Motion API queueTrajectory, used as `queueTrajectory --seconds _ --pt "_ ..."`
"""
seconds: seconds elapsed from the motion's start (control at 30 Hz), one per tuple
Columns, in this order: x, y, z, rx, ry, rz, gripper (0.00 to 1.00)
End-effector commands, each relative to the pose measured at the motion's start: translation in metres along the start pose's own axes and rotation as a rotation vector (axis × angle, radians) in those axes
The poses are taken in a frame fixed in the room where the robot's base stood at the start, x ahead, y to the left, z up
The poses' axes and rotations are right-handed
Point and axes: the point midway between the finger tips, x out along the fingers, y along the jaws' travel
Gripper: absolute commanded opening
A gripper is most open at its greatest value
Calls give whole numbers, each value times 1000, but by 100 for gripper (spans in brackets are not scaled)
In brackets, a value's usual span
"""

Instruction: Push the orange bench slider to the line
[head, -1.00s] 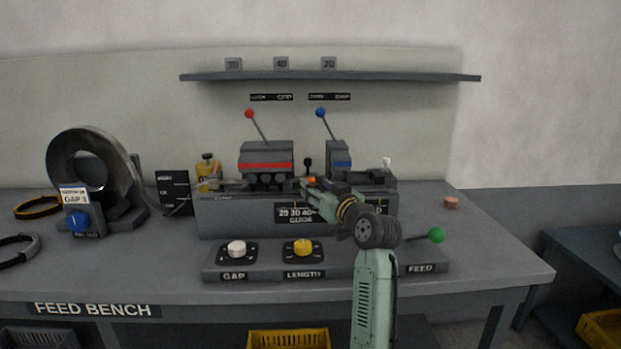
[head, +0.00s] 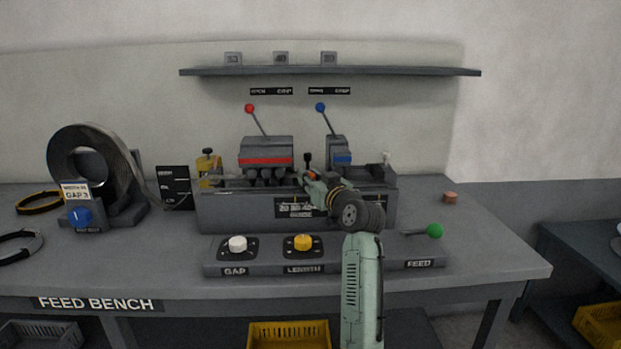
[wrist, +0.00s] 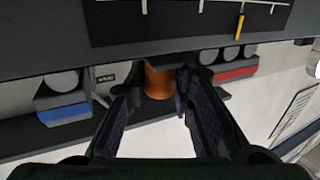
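The orange slider shows as an orange cylinder (wrist: 159,82) between the two fingers of my gripper (wrist: 159,92) in the wrist view. The fingertips sit close on either side of it; whether they touch it I cannot tell. In the head view my gripper (head: 309,178) reaches over the grey guide block, and only a small orange patch shows there, largely hidden. The dark scale plate (head: 283,207) on the block's front is partly covered by my arm. The wrist view shows this scale with white ticks and one yellow line (wrist: 240,24), to the right of the orange cylinder.
A red-banded press (head: 266,158) stands left of my gripper and a blue-banded press (head: 341,160) right of it, both behind. A front panel holds a white knob (head: 237,243), a yellow knob (head: 303,242) and a green-tipped lever (head: 434,231). The right bench top is mostly clear.

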Motion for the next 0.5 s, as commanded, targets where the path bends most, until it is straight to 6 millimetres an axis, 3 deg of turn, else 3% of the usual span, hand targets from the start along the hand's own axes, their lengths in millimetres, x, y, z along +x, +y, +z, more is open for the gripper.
queueTrajectory --seconds 0.3,0.5 --pt "0 0 0 0 0 0 0" --pt "0 0 0 0 0 0 0"
